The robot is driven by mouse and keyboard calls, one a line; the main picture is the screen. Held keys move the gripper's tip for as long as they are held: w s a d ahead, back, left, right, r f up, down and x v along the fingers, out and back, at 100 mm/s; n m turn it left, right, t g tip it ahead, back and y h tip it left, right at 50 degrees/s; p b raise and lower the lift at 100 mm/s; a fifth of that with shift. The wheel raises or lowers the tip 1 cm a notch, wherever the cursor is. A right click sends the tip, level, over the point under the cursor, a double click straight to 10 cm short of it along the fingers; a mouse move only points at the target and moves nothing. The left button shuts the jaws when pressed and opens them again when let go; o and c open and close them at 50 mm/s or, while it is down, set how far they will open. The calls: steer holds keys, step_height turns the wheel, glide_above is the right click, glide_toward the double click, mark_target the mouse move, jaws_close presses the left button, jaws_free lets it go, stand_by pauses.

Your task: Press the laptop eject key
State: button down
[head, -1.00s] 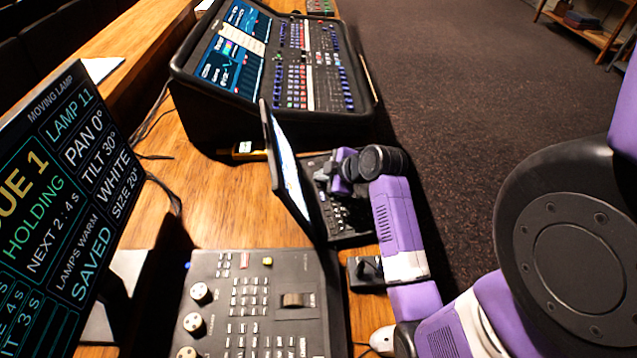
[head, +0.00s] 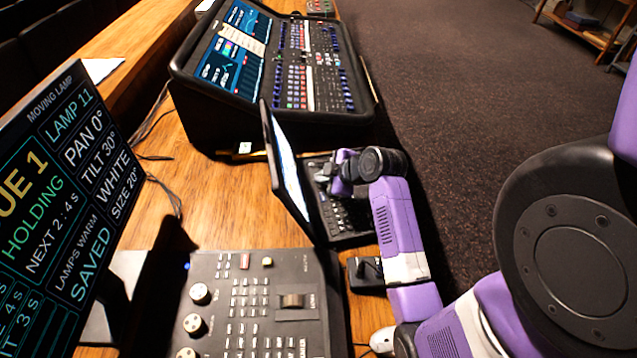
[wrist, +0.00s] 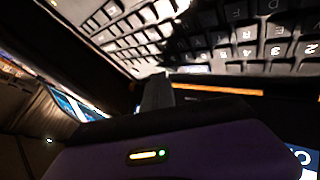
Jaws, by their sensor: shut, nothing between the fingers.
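The open laptop stands mid-desk in the head view, its lit screen (head: 290,168) seen nearly edge-on and its dark keyboard (head: 345,215) to the right of it. My gripper (head: 322,180) is over the far part of the keyboard, beside the screen. In the wrist view the laptop keys (wrist: 215,35) fill the top, upside down. The dark fingers (wrist: 157,92) are shut and empty, with tips close to the keyboard's edge. I cannot tell whether they touch a key. I cannot make out the eject key; the fingers or shadow may hide it.
A large mixing console (head: 290,75) stands beyond the laptop. A smaller control desk (head: 255,300) is in front, and a cue monitor (head: 65,190) is at the left. A small black box (head: 366,274) sits near the desk's right edge. Open carpet lies to the right.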

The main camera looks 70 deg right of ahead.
mark_target(321, 186)
steer(key=shift+r+p, duration=0.5)
steer(key=shift+r, duration=0.15)
step_height(321, 186, up, 5)
steer(key=p, duration=0.4)
stand_by(0.9)
